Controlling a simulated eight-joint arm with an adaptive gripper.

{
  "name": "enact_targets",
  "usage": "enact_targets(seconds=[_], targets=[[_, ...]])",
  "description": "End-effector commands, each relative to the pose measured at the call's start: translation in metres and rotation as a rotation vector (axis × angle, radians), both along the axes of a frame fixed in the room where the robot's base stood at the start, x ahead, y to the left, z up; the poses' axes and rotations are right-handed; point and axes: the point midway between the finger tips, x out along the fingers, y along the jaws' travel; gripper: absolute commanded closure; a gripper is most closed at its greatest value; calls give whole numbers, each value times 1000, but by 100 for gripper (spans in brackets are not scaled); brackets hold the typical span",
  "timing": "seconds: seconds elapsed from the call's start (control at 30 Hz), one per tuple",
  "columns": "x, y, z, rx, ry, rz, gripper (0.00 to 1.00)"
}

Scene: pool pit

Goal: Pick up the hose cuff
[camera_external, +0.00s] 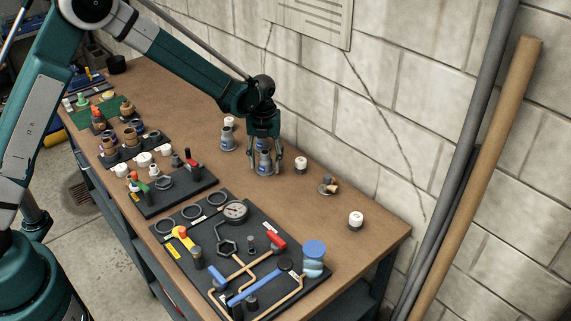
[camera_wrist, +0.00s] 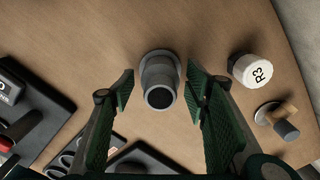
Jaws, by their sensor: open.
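A grey, stepped, hollow piece that looks like the hose cuff (camera_external: 264,165) stands upright on the brown bench. In the wrist view the cuff (camera_wrist: 158,72) shows its dark round opening and sits between my fingers. My gripper (camera_external: 266,168) points down over it, with one finger on each side. In the wrist view my gripper (camera_wrist: 161,84) is open, with a visible gap between each finger and the cuff. The fingers partly hide the cuff in the external view.
A similar grey piece (camera_external: 227,138) stands just left of my gripper. A white cap marked R3 (camera_wrist: 254,71) and a small fitting (camera_wrist: 279,119) lie to the right. A black board (camera_external: 213,262) with pipes and a gauge fills the near bench. The block wall is behind.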

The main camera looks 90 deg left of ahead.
Motion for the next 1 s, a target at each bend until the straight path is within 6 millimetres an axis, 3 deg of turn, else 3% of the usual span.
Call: enact_targets(seconds=[0.57, 0.8, 1.0], targets=[[0, 0, -1, 0, 0, 0, 54], [0, 0, -1, 0, 0, 0, 84], [0, 0, -1, 0, 0, 0, 84]])
